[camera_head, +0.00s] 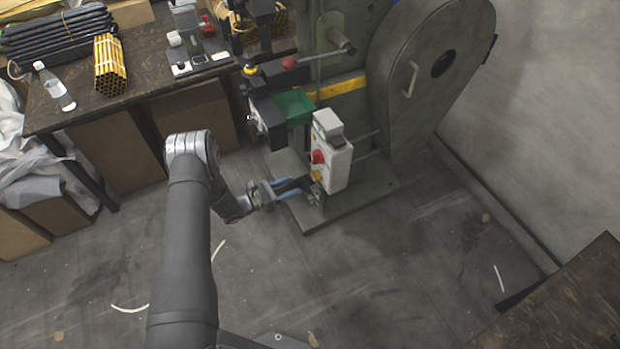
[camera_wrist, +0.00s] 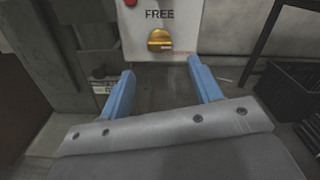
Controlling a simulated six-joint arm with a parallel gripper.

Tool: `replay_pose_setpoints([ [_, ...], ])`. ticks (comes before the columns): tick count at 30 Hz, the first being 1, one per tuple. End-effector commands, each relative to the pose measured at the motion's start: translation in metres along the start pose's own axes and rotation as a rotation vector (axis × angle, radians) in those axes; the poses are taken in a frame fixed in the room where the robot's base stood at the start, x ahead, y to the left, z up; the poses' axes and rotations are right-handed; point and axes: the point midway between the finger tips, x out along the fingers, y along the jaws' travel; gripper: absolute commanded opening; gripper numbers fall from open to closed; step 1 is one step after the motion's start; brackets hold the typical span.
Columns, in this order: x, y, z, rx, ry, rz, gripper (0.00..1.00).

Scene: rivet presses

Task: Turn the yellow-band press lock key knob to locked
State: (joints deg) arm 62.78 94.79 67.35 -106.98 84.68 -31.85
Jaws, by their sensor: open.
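The press with the yellow band (camera_head: 343,88) stands at the centre back in the head view. Its white control box (camera_head: 337,165) carries a yellow key knob (camera_head: 316,176) below a red button (camera_head: 317,156). In the wrist view the knob (camera_wrist: 159,40) sits under the word FREE, with its grip bar lying about sideways. My gripper (camera_head: 306,188) is beside the lower part of the box. In the wrist view its blue fingers (camera_wrist: 160,68) are apart and empty. The knob shows beyond the tips, between their lines, and the fingers do not hold it.
A green bin (camera_head: 295,106) and the press head sit left of the box. A workbench (camera_head: 110,105) with dark rods, yellow tubes (camera_head: 110,65) and a bottle (camera_head: 54,87) stands at the left. In the wrist view a dark crate (camera_wrist: 290,88) is at right. Floor in front is open.

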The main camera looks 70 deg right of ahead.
Motion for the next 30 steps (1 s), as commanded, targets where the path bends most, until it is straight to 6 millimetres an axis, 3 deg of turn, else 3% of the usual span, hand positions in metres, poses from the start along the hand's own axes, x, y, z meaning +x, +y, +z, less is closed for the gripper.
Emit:
replay_pose_setpoints([
  [6,0.047,-0.001,-0.001,0.001,0.002,-0.003,0.58],
  [12,0.074,0.000,0.000,0.000,0.001,-0.001,0.58],
  [25,0.083,0.000,0.000,0.000,0.001,0.001,0.58],
  [30,0.083,0.000,0.000,0.000,0.001,0.000,0.25],
])
